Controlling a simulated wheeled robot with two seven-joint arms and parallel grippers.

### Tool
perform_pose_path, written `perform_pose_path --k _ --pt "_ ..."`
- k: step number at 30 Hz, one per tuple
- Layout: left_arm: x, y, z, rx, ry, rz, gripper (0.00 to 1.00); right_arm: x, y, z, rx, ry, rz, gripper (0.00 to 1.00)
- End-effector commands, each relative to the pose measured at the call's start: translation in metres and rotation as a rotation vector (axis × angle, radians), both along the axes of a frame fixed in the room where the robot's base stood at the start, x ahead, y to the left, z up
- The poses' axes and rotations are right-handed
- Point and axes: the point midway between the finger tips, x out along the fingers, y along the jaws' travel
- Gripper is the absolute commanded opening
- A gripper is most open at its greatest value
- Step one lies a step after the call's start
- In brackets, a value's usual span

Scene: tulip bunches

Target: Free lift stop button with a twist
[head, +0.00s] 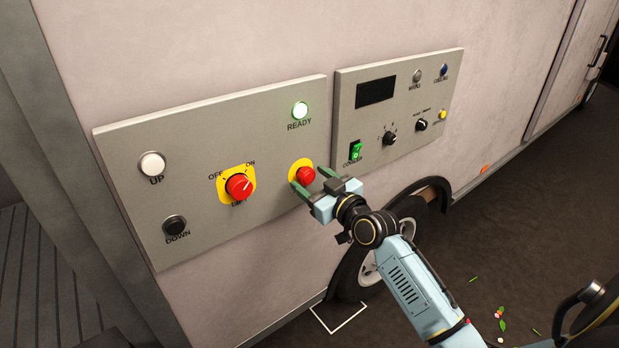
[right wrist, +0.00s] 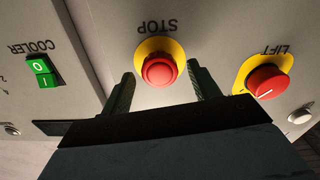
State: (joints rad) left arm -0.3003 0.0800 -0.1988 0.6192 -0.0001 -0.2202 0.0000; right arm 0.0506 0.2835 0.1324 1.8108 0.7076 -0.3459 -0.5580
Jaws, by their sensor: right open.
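The red stop button (head: 306,175) sits on a yellow disc on the left grey panel (head: 120,180). In the right wrist view the stop button (right wrist: 159,70) appears upside down with the word STOP above it. My right gripper (head: 312,179) is open, its two green fingers on either side of the button from the camera's angle. In the wrist view the fingertips (right wrist: 160,80) flank the button with gaps on both sides; I see no contact. My left gripper is not in view.
A red LIFT switch (head: 240,186) on a yellow plate is left of the button. White UP (head: 152,165) and black DOWN (head: 174,228) buttons are further left. A second panel (head: 440,75) with a green COOLER switch (head: 355,151) is to the right. A wheel is below.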

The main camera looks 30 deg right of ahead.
Motion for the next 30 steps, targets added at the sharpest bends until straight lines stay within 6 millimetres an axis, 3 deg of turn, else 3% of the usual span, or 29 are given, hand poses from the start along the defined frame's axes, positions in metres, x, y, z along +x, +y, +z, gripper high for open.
perform_pose_path --k 6,14,24,30 --pt "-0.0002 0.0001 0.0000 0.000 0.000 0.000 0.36 0.0136 0.0011 0.0001 0.000 0.000 -0.001 0.61" --pt "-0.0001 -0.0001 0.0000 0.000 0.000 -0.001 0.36 0.0142 0.0012 0.0000 -0.001 0.000 0.000 0.61" --pt "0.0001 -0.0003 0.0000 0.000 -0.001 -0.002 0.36 0.0139 0.0012 0.0000 -0.001 0.000 0.000 0.18" --pt "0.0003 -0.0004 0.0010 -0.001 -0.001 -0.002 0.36 0.0139 0.0011 0.0002 0.010 0.001 0.000 0.16"
